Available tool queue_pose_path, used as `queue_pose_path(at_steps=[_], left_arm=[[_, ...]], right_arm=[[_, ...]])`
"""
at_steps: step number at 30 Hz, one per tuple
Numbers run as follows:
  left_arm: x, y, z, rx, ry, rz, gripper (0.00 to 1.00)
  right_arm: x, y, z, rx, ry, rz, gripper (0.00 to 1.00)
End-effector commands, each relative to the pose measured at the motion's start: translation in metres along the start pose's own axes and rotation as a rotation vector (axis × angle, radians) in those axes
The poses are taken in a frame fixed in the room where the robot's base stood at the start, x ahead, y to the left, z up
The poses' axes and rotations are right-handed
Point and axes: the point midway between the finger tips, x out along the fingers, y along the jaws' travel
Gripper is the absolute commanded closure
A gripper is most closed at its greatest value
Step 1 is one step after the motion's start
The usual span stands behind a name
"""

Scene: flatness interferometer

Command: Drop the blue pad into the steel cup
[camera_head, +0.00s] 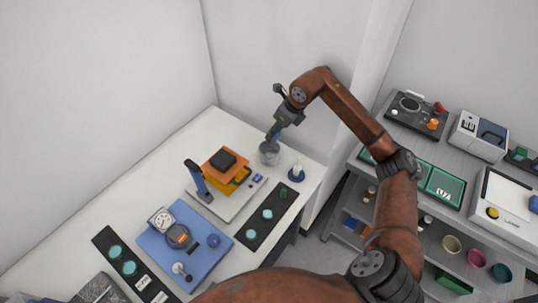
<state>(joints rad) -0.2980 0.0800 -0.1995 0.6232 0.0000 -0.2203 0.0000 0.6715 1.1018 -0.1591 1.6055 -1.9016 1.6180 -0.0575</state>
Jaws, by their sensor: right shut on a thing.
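My right gripper (274,133) reaches down over the far right part of the white table. It is shut on a small blue thing (272,138), which I take to be the blue pad; the fingers hide part of it. The steel cup (268,155) stands upright on the table right below the fingertips. The pad appears at or just above the cup's mouth; I cannot tell whether it touches the rim. The inside of the cup is mostly hidden. My left gripper is not in view.
Left of the cup stands an orange and black instrument (224,164) on a white base. A black strip with teal discs (265,214) and a blue plate with a dial gauge (186,240) lie nearer. A grey shelf (364,185) stands at right.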

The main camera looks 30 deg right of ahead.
Motion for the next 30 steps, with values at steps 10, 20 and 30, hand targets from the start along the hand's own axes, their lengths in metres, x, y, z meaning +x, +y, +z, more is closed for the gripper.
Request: queue_pose_path(at_steps=[10,20,30], left_arm=[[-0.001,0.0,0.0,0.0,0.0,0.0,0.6],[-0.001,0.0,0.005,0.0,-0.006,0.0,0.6],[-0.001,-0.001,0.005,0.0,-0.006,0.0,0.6]], right_arm=[[-0.001,0.0,0.0,-0.001,0.0,0.0,0.56],[-0.001,0.0,0.0,-0.001,0.0,0.0,0.49],[-0.04,-0.001,0.001,-0.003,-0.002,-0.005,0.49]])
